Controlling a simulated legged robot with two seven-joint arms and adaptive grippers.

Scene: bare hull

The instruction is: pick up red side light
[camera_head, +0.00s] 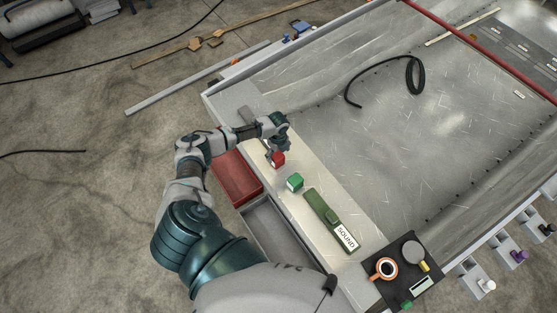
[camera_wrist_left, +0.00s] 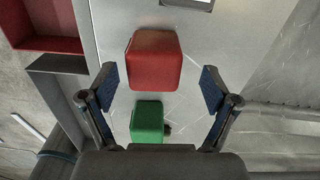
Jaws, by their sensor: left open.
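The red side light (camera_head: 278,159) is a small red block on the pale bench top. In the left wrist view the red side light (camera_wrist_left: 154,60) lies ahead of the fingertips, roughly centred between them. My left gripper (camera_head: 277,147) is above and right at the red light, partly covering it in the head view. In the wrist view the left gripper (camera_wrist_left: 157,88) has its two blue-padded fingers wide apart, with nothing between the pads gripped. A green block (camera_head: 294,182) sits beside the red one; it shows nearer in the wrist view (camera_wrist_left: 147,121). My right gripper is not in view.
A red bin (camera_head: 237,178) and a grey bin (camera_head: 272,232) sit along the bench's left edge. A green case labelled SOUND (camera_head: 325,215) lies further along. A black cable (camera_head: 380,66) lies on the metal hull.

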